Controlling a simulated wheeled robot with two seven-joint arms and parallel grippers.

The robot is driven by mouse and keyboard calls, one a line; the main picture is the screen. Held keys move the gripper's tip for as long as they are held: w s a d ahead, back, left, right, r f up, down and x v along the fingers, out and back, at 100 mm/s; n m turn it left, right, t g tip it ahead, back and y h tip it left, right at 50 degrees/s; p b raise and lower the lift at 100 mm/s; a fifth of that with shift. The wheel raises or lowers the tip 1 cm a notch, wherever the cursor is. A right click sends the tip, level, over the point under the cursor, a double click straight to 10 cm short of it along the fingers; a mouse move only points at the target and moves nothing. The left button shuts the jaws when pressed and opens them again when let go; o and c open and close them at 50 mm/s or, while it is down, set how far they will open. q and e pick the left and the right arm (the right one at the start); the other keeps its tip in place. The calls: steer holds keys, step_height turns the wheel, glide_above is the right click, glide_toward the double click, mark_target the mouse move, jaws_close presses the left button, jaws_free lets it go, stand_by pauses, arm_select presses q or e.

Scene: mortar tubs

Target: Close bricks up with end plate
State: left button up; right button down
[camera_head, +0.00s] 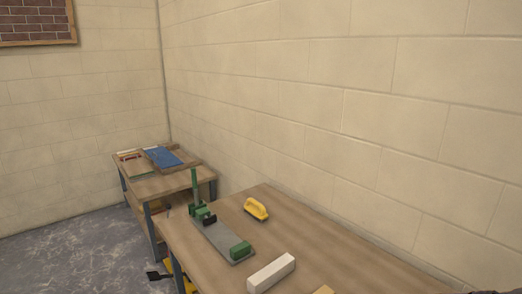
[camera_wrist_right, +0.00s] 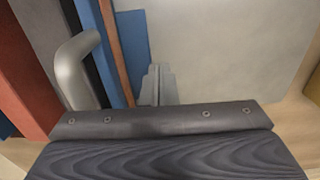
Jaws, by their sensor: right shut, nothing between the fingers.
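On the near table, a long grey plate (camera_head: 222,238) carries a green end block (camera_head: 240,250) at its near end. Green parts with a black piece (camera_head: 209,220) and a thin green upright (camera_head: 194,182) are at its far end. The bare plate shows between the two ends. I cannot tell which part is the end plate, and I make out no loose bricks. My right gripper (camera_wrist_right: 157,85) shows in the right wrist view as narrow grey fingers, shut and empty, in front of a pale surface. My left gripper is not in view.
A yellow-handled tool (camera_head: 256,209) lies right of the plate, and a white block (camera_head: 271,273) lies nearer. A second table (camera_head: 160,184) with a blue item (camera_head: 165,157) stands behind. A wall runs along the right. Blue and red slabs (camera_wrist_right: 30,75) flank the wrist view's left.

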steer(key=shift+f, duration=0.2)
steer(key=shift+r, duration=0.15)
steer(key=shift+r+p, duration=0.45)
steer(key=shift+r, duration=0.3)
steer(key=shift+s+d, duration=0.85)
steer(key=shift+s, duration=0.2)
steer(key=shift+s+d, duration=0.85)
steer(key=shift+s, duration=0.2)
steer(key=shift+s+d+p, duration=0.2)
steer(key=shift+s+d, duration=0.7)
steer(key=shift+s, duration=0.25)
steer(key=shift+s+d+p, duration=0.25)
steer(key=shift+s+d, duration=0.65)
steer(key=shift+s, duration=0.2)
steer(key=shift+s+d+p, duration=0.2)
steer(key=shift+s+d, duration=0.7)
steer(key=shift+s, duration=0.25)
steer(key=shift+s+d, duration=0.1)
